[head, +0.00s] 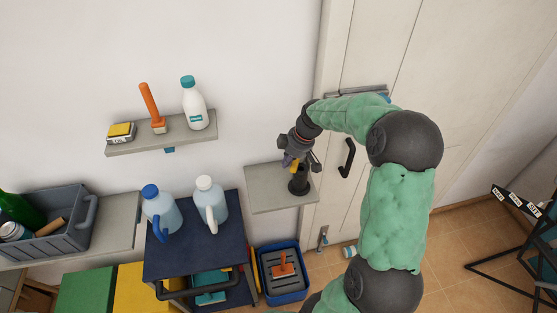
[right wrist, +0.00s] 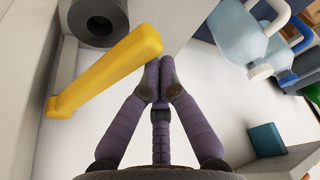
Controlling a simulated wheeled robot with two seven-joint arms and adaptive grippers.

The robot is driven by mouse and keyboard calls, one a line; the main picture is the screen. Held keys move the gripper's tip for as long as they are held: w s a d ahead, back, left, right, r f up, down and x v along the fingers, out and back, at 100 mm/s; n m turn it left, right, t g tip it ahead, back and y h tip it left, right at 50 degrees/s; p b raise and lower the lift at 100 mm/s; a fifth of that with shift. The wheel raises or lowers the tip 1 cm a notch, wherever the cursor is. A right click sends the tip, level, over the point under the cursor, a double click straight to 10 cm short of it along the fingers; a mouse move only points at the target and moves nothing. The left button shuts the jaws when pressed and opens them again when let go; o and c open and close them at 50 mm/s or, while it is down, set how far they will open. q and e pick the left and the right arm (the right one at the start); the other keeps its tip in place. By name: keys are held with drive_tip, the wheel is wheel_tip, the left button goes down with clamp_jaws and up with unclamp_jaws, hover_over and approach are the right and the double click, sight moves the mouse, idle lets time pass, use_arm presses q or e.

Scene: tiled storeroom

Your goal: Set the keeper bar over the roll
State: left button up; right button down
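The yellow keeper bar (right wrist: 108,70) shows at the left of the right wrist view, slanting up to the right, with a short bent end at its lower left. The dark grey roll (right wrist: 82,30) is just beyond it, its round end with a hole facing the camera. In the head view the roll (head: 299,187) stands on a small grey wall shelf (head: 265,199), and a bit of the yellow bar (head: 295,164) shows by my gripper. My right gripper (right wrist: 160,68) has its fingertips together, close beside the bar's upper right end; contact is unclear. My left gripper is out of view.
A dark blue cart (head: 180,258) with two jugs stands left of the shelf. A blue crate (head: 289,297) is on the floor below. A door with a black handle (head: 347,158) is to the right. A higher shelf (head: 185,140) holds a white bottle and small items.

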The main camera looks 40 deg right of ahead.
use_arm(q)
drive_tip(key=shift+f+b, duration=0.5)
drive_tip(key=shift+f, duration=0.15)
use_arm(e)
drive_tip(key=shift+s+d, duration=0.3)
drive_tip(key=shift+s, duration=0.25)
drive_tip(key=shift+s+d, duration=0.3)
drive_tip(key=shift+s, duration=0.25)
drive_tip(key=shift+w+a, duration=0.3)
drive_tip(key=shift+w, duration=0.1)
wheel_tip(320, 180, up, 8)
drive_tip(key=shift+f+p, duration=0.1)
drive_tip(key=shift+p, duration=0.5)
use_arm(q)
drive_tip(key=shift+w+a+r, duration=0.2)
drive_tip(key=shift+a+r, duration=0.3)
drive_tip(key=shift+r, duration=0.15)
use_arm(e)
drive_tip(key=shift+v, duration=0.85)
